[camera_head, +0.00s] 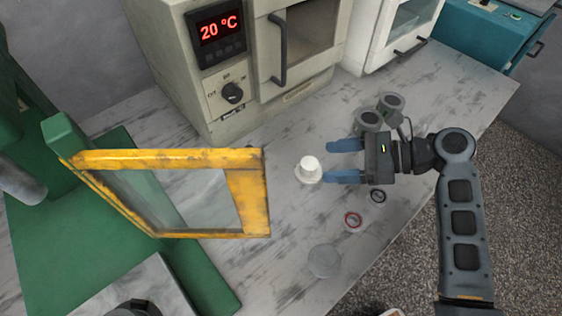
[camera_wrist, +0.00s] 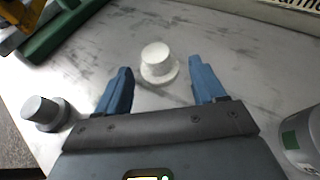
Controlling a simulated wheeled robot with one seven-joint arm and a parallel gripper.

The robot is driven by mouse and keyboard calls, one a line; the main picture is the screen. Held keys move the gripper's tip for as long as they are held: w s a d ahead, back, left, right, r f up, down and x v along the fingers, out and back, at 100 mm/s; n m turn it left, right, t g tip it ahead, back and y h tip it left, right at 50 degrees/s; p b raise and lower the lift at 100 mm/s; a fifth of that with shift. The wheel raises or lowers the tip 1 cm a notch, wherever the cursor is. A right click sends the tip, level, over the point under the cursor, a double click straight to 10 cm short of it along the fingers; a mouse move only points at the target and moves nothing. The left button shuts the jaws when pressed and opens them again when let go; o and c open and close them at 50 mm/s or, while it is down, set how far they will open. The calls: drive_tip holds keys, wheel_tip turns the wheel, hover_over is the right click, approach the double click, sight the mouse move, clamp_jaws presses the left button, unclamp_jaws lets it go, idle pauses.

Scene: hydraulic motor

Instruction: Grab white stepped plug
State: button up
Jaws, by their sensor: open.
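The white stepped plug (camera_head: 309,170) stands upright on the marbled table, just left of my gripper's fingertips in the head view. It has a wide flange below and a narrower top. In the wrist view the plug (camera_wrist: 158,62) sits ahead of the gap between the blue fingers, close to the tips. My gripper (camera_head: 327,161) is open and empty, with its fingers pointing left toward the plug. The open fingers also show in the wrist view (camera_wrist: 160,76).
A yellow-framed door (camera_head: 254,200) on a green machine stands left of the plug. An oven (camera_head: 225,105) stands behind. A grey stepped part (camera_wrist: 42,112) shows left.

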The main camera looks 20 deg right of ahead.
sight(302, 166)
drive_tip(key=x, duration=0.8)
drive_tip(key=shift+s+a+r, duration=0.1)
drive_tip(key=shift+s+a, duration=0.1)
drive_tip(key=shift+c, duration=0.4)
drive_tip(key=c, duration=1)
